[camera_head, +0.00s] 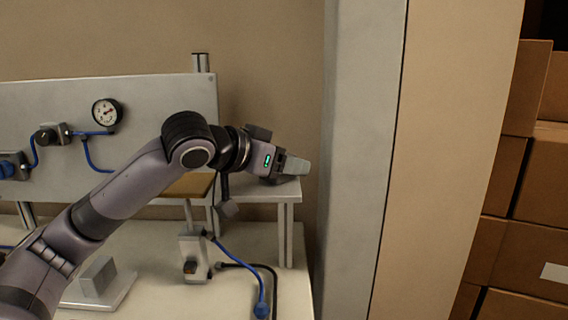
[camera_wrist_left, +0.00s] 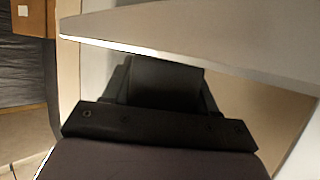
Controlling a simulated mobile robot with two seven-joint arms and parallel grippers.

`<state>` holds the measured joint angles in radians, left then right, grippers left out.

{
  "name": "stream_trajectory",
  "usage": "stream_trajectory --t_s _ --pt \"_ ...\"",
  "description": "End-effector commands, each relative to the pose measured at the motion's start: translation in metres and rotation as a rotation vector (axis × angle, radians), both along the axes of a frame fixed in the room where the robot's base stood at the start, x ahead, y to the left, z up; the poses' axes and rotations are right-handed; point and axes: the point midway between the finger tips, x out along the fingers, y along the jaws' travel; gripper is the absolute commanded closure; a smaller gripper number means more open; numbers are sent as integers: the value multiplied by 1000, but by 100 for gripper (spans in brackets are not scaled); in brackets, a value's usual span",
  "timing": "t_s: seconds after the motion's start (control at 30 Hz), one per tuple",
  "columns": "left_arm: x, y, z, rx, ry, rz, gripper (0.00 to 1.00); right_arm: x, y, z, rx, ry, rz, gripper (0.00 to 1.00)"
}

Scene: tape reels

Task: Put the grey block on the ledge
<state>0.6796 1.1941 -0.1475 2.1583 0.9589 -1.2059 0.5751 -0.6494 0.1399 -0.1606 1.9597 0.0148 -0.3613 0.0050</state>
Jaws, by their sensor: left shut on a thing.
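My left gripper (camera_head: 287,166) is shut on the grey block (camera_head: 298,166), a small light grey piece at the fingertips in the head view. The gripper is at the right end of a pale raised ledge (camera_head: 289,188) on legs. The block is over or close to the ledge top; I cannot tell whether it touches. In the left wrist view, the dark fingers (camera_wrist_left: 165,80) run up to a broad grey surface with a bright lower edge. I cannot tell there whether it is the block or the ledge. The fingertips are hidden. My right gripper is not in view.
A grey panel (camera_head: 150,98) with a gauge (camera_head: 107,112) and blue hoses stands behind my left arm. A fixture (camera_head: 193,257) with cables and a pale angular piece (camera_head: 98,277) on a plate are on the table. A grey column (camera_head: 362,160) and stacked cartons (camera_head: 545,185) stand to the right.

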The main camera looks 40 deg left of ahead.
Motion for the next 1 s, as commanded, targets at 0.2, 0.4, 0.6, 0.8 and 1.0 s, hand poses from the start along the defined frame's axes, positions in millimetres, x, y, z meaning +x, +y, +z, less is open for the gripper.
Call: stream_trajectory --t_s 0.2,0.4,0.6,0.8,1.0 --pt "0 0 -3 0 0 0 17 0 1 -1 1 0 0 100" --pt "0 0 -3 0 1 0 17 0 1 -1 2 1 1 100" --pt "-2 1 1 0 0 1 17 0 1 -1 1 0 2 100" --pt "-28 3 9 6 0 3 17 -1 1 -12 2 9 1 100" --pt "-55 5 19 5 0 2 17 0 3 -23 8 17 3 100"
